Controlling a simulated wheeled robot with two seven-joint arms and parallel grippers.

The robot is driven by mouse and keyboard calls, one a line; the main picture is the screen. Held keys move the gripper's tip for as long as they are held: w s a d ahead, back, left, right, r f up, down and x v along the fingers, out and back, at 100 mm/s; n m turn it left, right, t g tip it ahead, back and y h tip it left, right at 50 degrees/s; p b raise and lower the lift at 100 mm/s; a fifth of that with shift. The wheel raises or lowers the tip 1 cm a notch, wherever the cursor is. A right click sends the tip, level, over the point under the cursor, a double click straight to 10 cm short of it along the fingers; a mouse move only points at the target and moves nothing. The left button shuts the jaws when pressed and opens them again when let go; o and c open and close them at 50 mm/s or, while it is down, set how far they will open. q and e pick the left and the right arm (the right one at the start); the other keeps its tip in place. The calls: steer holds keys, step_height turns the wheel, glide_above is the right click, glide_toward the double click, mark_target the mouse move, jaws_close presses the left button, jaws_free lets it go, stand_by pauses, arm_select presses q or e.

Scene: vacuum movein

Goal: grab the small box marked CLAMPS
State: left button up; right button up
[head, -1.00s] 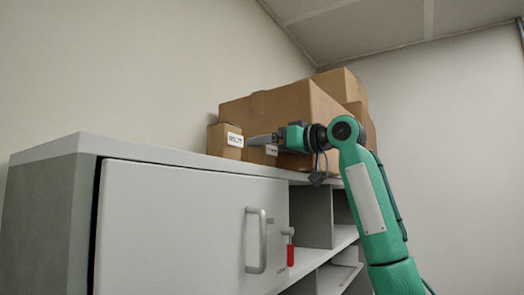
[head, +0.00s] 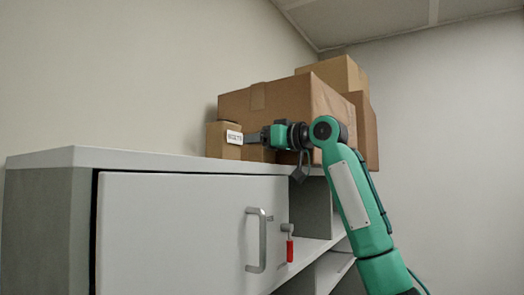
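A small brown box (head: 222,148) with a white label stands near the front edge of the cabinet top; its print is too small to read surely. A second small brown box (head: 258,154) stands just right of it, partly behind my gripper. No label reading CLAMPS can be made out. My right gripper (head: 246,138) points left in front of the second box, its tips at the right edge of the first box's label. I cannot tell whether it touches either box, or whether its fingers are apart. My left gripper is out of view.
A large taped carton (head: 270,103) stands close behind the small boxes, with more cartons (head: 338,72) behind it to the right. The grey cabinet top (head: 140,159) is clear on the left. Below are a closed door (head: 180,230) with a handle and open shelves.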

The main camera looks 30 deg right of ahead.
steer(key=shift+r, duration=0.2)
steer(key=shift+r, duration=0.55)
step_height(320, 180, up, 7)
steer(key=shift+f+b, duration=0.15)
steer(key=shift+b, duration=0.6)
steer(key=shift+r, duration=0.9)
